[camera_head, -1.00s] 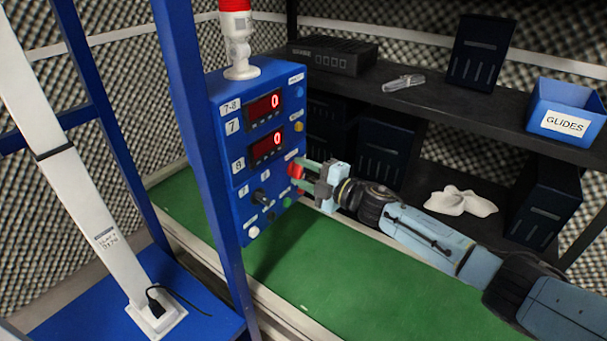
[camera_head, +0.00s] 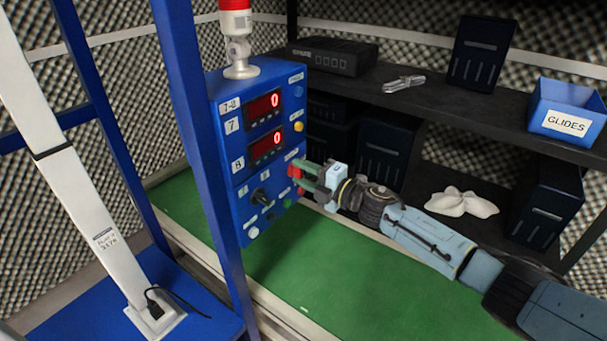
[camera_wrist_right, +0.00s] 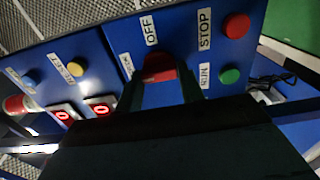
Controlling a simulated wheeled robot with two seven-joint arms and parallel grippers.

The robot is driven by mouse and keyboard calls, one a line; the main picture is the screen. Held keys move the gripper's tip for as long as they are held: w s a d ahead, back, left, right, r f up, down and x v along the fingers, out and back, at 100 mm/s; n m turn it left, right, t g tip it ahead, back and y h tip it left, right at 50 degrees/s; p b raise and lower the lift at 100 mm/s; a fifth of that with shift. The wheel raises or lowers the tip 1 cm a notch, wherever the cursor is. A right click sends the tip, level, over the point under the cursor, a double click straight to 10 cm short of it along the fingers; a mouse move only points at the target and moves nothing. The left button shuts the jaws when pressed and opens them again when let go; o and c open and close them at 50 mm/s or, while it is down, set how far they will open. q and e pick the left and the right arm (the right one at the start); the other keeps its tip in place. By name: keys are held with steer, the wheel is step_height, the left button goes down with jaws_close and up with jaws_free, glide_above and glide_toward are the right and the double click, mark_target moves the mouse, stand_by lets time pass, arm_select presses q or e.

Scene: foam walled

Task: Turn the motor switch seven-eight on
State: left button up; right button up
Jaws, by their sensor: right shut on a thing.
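In the right wrist view the knob sits between the two fingers, beside an OFF label (camera_wrist_right: 150,30). Another label at its left is partly hidden. The fingers cover much of the knob, so I cannot tell which way it points. My left gripper is not in view.
Close to the knob are a red STOP button (camera_wrist_right: 236,26) and a green RUN button (camera_wrist_right: 230,75). A black rotary knob (camera_head: 260,196) is lower on the box. A green belt (camera_head: 350,265) runs below my right arm. A dark shelf (camera_head: 450,105) stands behind.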

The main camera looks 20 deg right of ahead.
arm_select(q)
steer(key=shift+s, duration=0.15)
arm_select(e)
steer(key=o, duration=1)
steer(key=shift+s+d, duration=0.35)
steer(key=shift+s, duration=0.1)
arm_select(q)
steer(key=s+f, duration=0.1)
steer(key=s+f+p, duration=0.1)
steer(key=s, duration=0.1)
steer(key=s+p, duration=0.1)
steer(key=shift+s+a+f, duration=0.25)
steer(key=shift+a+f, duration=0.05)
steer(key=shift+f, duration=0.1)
arm_select(e)
steer(key=v, duration=1.2)
steer(key=shift+s, duration=0.15)
steer(key=shift+d, duration=0.15)
